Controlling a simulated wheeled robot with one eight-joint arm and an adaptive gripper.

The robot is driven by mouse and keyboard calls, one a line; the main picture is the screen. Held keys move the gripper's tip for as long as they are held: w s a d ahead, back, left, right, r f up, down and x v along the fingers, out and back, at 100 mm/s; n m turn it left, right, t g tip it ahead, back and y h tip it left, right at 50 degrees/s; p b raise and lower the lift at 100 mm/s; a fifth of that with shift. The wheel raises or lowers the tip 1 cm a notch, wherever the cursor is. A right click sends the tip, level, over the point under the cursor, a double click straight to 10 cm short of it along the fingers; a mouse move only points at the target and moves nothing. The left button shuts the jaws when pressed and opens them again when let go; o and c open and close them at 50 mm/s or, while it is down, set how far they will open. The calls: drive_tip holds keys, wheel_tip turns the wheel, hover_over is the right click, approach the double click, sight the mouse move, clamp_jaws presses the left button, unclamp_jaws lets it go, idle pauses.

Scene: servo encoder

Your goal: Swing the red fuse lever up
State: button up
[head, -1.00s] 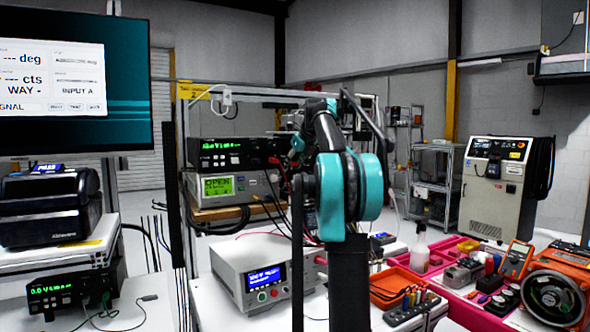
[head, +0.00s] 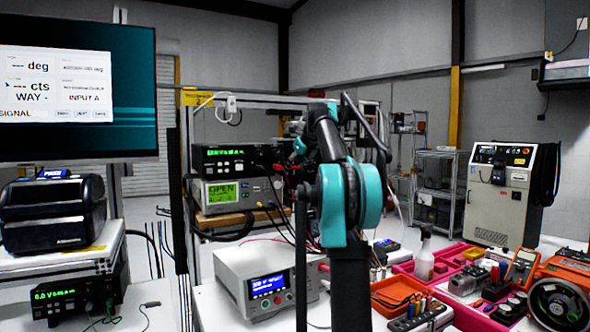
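I cannot make out the red fuse lever in the head view; my arm covers the middle of the picture. My gripper cannot be made out either. My dark and teal arm reaches forward over the bench, and its far end is lost behind its own links near the stacked instruments. I cannot tell whether it touches anything there.
A black instrument with a green display (head: 227,153) sits above a grey unit reading OPEN (head: 222,193). A white power supply (head: 262,285) stands in front. To the right are an orange tray (head: 398,292) and a spray bottle (head: 424,258). A monitor (head: 135,95) is at left.

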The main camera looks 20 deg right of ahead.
drive_tip(key=shift+o, duration=1.1)
drive_tip(key=shift+s, duration=0.1)
drive_tip(key=v, duration=1.2)
